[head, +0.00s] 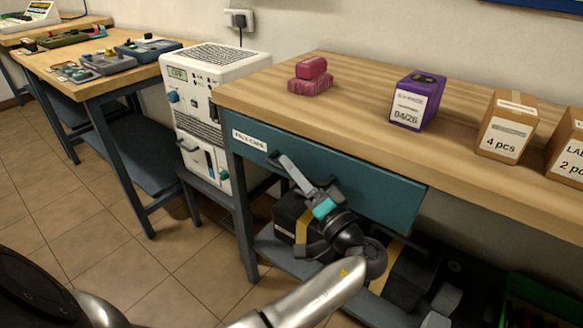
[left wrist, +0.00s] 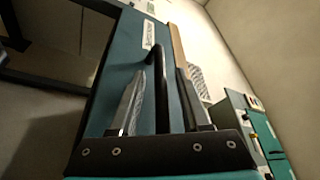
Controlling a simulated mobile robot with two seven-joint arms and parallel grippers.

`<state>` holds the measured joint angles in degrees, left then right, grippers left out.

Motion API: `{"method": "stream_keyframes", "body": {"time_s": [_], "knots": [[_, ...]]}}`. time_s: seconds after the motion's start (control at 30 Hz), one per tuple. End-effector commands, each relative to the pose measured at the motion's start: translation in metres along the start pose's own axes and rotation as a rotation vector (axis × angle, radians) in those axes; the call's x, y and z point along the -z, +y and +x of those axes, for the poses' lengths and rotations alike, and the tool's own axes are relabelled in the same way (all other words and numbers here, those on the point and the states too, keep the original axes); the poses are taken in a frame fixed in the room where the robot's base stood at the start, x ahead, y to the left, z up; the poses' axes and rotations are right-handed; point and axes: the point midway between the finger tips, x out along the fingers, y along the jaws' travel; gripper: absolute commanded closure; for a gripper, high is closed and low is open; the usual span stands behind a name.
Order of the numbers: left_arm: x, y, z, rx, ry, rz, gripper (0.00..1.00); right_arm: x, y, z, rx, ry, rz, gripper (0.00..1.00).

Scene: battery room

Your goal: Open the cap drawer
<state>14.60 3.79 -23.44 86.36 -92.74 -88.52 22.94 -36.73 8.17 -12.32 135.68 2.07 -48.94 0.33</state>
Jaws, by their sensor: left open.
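The cap drawer (head: 380,188) is a teal front under the wooden bench top, with a white label (head: 250,141) at its left end. It looks closed in the head view. My left gripper (head: 284,162) is in front of the drawer's left half, with its fingers apart. In the left wrist view the dark bar handle (left wrist: 161,88) shows between the two fingers of my left gripper (left wrist: 160,75), with a gap on each side. The gripper hides most of the handle in the head view. My right gripper is out of view.
On the bench top (head: 360,112) are pink blocks (head: 311,77), a purple box (head: 417,101) and brown cartons (head: 507,126). A white machine (head: 210,95) stands left of the drawer. Dark batteries (head: 292,218) sit on the shelf below. Open tiled floor lies left.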

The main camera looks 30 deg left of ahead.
Motion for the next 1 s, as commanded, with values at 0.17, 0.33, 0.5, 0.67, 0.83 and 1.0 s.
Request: {"method": "stream_keyframes", "body": {"time_s": [0.17, 0.33, 0.5, 0.67, 0.83, 1.0], "knots": [[-0.0001, 0.0002, -0.0002, -0.001, 0.0, 0.0, 0.55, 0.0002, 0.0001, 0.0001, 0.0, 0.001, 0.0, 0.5], [0.0, 0.0002, -0.0001, -0.001, 0.0, 0.0, 0.74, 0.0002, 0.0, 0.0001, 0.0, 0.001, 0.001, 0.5], [0.0, 0.0002, 0.0, 0.0, 0.0, 0.0, 0.93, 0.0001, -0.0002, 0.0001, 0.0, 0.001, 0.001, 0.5], [0.0, 0.0002, 0.0, -0.001, 0.0, 0.0, 1.0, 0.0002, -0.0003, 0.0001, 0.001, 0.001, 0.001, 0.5], [0.0001, 0.0002, 0.0001, -0.001, 0.0, 0.0, 1.0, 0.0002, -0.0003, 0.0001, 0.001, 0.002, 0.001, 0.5], [0.0001, 0.0003, 0.0003, -0.001, 0.001, 0.0, 1.0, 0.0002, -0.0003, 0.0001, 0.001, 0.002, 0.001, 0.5]]}}
